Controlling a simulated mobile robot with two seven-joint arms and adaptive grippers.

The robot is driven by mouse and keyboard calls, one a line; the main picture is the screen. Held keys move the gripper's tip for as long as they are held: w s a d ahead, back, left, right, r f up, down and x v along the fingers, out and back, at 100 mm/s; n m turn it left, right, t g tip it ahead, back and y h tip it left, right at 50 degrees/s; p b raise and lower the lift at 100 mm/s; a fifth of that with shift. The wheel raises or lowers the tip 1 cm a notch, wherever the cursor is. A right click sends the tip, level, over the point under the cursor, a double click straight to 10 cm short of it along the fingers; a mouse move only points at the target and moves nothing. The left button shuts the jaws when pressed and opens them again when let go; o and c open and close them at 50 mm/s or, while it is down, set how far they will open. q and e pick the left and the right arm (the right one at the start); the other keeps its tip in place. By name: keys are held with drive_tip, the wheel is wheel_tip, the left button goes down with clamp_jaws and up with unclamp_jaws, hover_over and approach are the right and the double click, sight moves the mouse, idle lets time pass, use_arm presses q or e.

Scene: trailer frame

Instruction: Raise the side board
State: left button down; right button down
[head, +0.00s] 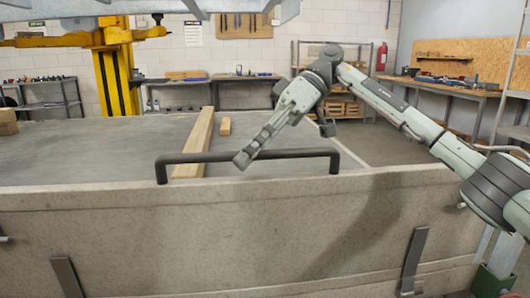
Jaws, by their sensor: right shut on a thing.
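The side board (250,230) is a wide grey-beige panel across the lower part of the head view. Its broad face is towards me and it stands roughly upright; its exact tilt is hard to tell. A dark bar handle (200,157) rises from its top edge. The fingertips partly cover the bar. My left gripper is not in view.
Behind the board lies the grey trailer bed (100,150) with a long wooden beam (197,140) and a small wood block (225,126). Dark metal straps (414,262) show low on the board. A yellow lift post (116,80) stands behind. Workbenches line the walls.

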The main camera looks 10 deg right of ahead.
drive_tip(key=shift+w+f, duration=0.35)
drive_tip(key=shift+f, duration=0.1)
drive_tip(key=c, duration=1.5)
unclamp_jaws()
drive_tip(key=shift+w, duration=0.15)
drive_tip(key=shift+r, duration=0.1)
drive_tip(key=shift+r, duration=0.1)
drive_tip(key=v, duration=1.2)
